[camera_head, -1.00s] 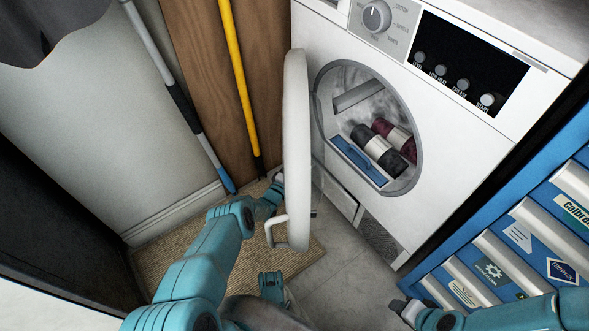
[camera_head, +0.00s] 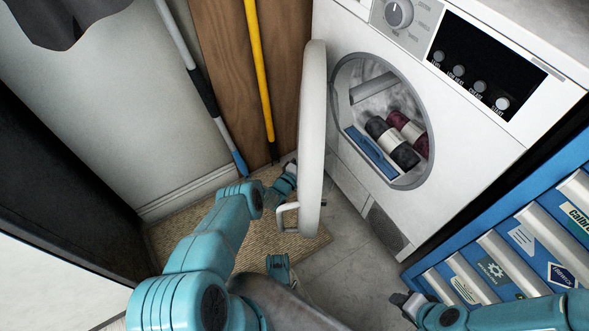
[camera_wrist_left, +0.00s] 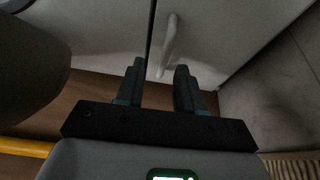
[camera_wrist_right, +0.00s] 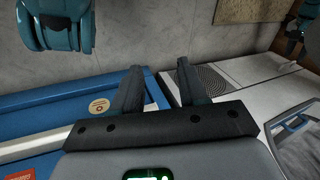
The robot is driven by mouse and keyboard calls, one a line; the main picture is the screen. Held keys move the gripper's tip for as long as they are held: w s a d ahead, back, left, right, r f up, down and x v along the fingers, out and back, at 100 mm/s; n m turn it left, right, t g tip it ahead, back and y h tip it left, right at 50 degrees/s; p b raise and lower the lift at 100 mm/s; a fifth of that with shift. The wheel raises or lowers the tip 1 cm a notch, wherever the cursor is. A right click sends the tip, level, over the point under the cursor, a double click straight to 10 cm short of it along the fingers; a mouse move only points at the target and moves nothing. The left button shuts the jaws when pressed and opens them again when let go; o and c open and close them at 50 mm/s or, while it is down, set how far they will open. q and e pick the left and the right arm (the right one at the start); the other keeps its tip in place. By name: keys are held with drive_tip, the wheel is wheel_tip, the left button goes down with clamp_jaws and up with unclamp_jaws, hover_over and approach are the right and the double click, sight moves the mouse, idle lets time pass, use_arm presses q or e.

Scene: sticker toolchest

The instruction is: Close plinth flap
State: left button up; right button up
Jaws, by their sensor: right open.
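The plinth flap appears as a pale panel (camera_head: 349,190) low on the white machine (camera_head: 465,150), left of a grey vent grille. The open round door (camera_head: 313,130) partly covers it; I cannot tell how far the flap stands open. My left gripper (camera_head: 291,168) is beside the door's left edge, low down, its tips partly hidden. In the left wrist view, its fingers (camera_wrist_left: 160,65) are apart and empty, facing pale panels with a seam and a white bar handle (camera_wrist_left: 168,45). My right gripper (camera_head: 400,298) is open and empty near the blue toolchest; it also shows in its wrist view (camera_wrist_right: 158,64).
The blue toolchest (camera_head: 440,272) with stickered drawers stands at right. A yellow pole (camera_head: 261,70) and a grey-blue pole (camera_head: 200,85) lean at the back left. A woven mat (camera_head: 170,240) lies on the floor. Dark bundles (camera_head: 390,140) are in the drum.

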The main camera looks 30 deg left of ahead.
use_arm(q)
drive_tip(key=s+p, duration=0.4)
drive_tip(key=s, duration=0.8)
drive_tip(key=shift+s, duration=0.3)
use_arm(e)
drive_tip(key=s+r+g, duration=0.1)
drive_tip(key=s+r, duration=0.2)
drive_tip(key=r, duration=0.2)
drive_tip(key=shift+a, duration=0.4)
use_arm(q)
drive_tip(key=shift+a, duration=0.15)
use_arm(e)
drive_tip(key=shift+s+r, duration=0.1)
drive_tip(key=shift+s, duration=0.1)
